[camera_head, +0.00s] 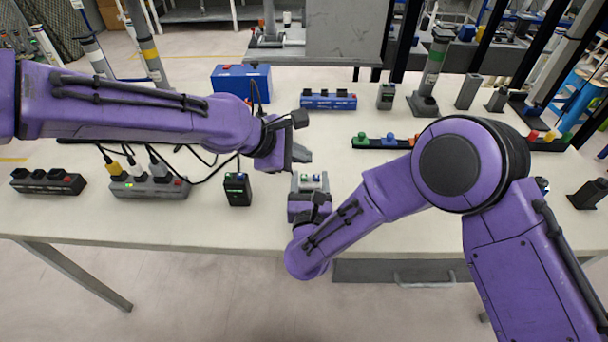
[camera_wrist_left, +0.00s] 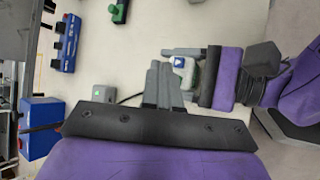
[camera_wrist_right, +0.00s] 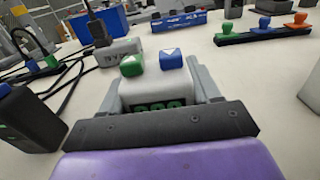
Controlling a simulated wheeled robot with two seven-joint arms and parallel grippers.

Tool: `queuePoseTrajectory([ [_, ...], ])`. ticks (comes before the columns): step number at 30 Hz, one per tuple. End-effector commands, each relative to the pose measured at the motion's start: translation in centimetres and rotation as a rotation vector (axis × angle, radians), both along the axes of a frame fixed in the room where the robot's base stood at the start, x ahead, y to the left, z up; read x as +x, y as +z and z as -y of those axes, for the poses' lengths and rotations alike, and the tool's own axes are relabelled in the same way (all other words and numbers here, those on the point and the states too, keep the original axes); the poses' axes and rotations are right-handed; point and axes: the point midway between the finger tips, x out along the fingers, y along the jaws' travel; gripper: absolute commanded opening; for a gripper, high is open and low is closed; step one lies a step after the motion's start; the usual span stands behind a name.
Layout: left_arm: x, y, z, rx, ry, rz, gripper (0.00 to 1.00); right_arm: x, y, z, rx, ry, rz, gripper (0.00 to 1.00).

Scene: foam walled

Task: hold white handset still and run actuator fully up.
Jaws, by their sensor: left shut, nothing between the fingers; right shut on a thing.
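The white handset (camera_wrist_right: 150,92) has a green button, a blue button with a white mark and a green display. My right gripper (camera_wrist_right: 160,98) is shut on it, a finger on each side, and holds it near the table's front. It also shows in the head view (camera_head: 309,181) and left wrist view (camera_wrist_left: 189,72). My left gripper (camera_head: 302,154) is shut and empty, just beyond the handset in the head view. Its closed fingertips (camera_wrist_left: 164,66) lie beside the blue button in the left wrist view; contact cannot be told. Which column is the actuator is unclear.
A column with a green band (camera_head: 434,68) and one with a yellow band (camera_head: 149,55) stand on the table. A dark handset-like box (camera_head: 237,189), a power strip (camera_head: 150,186) with cables and a blue box (camera_head: 240,82) are to the left. Button strips lie behind.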

Motion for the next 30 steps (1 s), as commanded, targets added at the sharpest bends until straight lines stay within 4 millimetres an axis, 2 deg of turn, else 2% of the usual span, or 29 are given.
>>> queuePoseTrajectory([
  [4,0.1,1.5,0.0,0.000,0.002,0.002,0.00,0.0,0.0,0.0,0.000,0.000,0.000,0.27],
  [9,0.0,2.5,0.0,-0.001,0.001,0.000,0.00,0.0,0.0,0.0,0.000,0.000,0.000,0.27],
  [28,0.0,2.5,0.0,-0.001,0.001,-0.001,0.00,0.0,0.0,0.0,0.000,0.000,0.000,0.27],
  [29,0.0,2.5,0.0,-0.001,0.001,-0.001,0.00,0.0,0.0,0.0,0.000,0.000,0.000,0.68],
  [30,0.0,2.5,0.0,-0.001,0.001,-0.001,0.00,0.0,0.0,0.0,0.000,0.000,0.000,0.81],
])
